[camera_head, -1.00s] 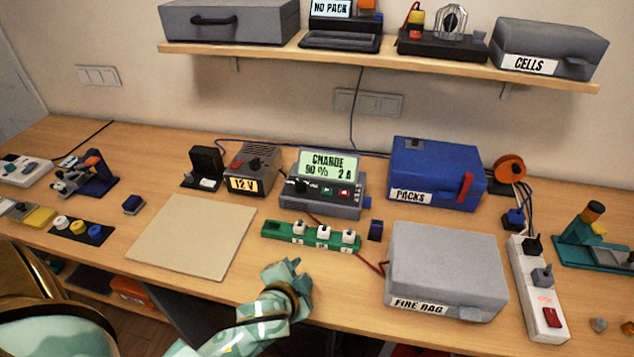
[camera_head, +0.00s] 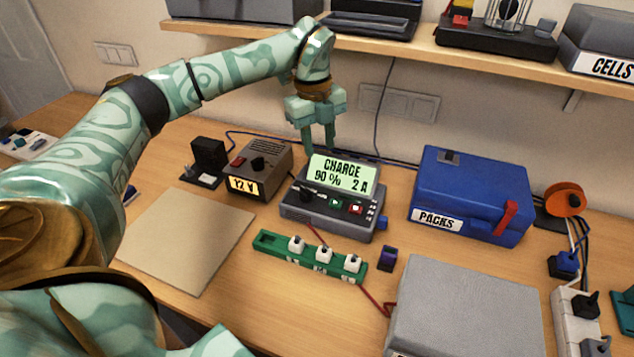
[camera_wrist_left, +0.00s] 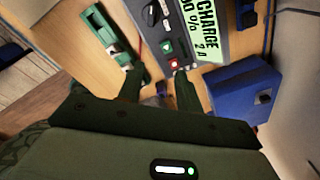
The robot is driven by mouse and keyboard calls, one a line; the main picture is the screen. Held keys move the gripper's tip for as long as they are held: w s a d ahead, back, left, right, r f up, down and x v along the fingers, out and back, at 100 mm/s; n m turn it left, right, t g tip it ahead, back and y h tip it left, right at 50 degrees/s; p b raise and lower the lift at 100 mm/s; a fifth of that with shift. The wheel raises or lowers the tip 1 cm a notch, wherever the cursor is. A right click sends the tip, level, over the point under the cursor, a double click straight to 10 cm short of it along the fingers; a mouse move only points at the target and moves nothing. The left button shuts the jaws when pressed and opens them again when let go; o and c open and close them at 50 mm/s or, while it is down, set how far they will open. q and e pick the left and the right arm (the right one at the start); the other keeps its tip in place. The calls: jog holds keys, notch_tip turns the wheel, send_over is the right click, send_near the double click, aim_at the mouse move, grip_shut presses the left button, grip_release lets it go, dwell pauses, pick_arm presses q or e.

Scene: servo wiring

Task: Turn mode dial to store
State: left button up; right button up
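The charger (camera_head: 330,222) is a grey unit on the bench with a lit green screen (camera_head: 341,174) reading CHARGE, 90 %, 2 A. Its black dial (camera_head: 306,194) is on the left of the front panel, beside a green and a red button. My left gripper (camera_head: 318,150) reaches over from above, fingers pointing down, apart and empty, at the screen's top edge in the picture. In the left wrist view the gripper (camera_wrist_left: 158,88) also shows its fingers apart, near the red button (camera_wrist_left: 174,63); the dial (camera_wrist_left: 152,13) is near the top edge. My right gripper is out of view.
A 12 V supply (camera_head: 259,168) stands left of the charger and a blue PACKS box (camera_head: 470,195) right. A green strip (camera_head: 310,258) with white switches lies in front. A grey box (camera_head: 465,310) fills the front right. The shelf (camera_head: 400,48) runs close behind my raised arm.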

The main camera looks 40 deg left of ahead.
aim_at(307, 190)
pick_arm(q)
jog(key=shift+n+y, duration=0.5)
jog(key=shift+n, duration=0.4)
jog(key=a+f+b, duration=0.1)
jog(key=f, duration=0.4)
jog(key=a+f+b, duration=0.1)
jog(key=f, duration=0.3)
jog(key=a+f+b, duration=0.1)
jog(key=f+b, duration=0.1)
jog(key=f, duration=0.3)
jog(key=shift+s+f, duration=0.3)
grip_shut()
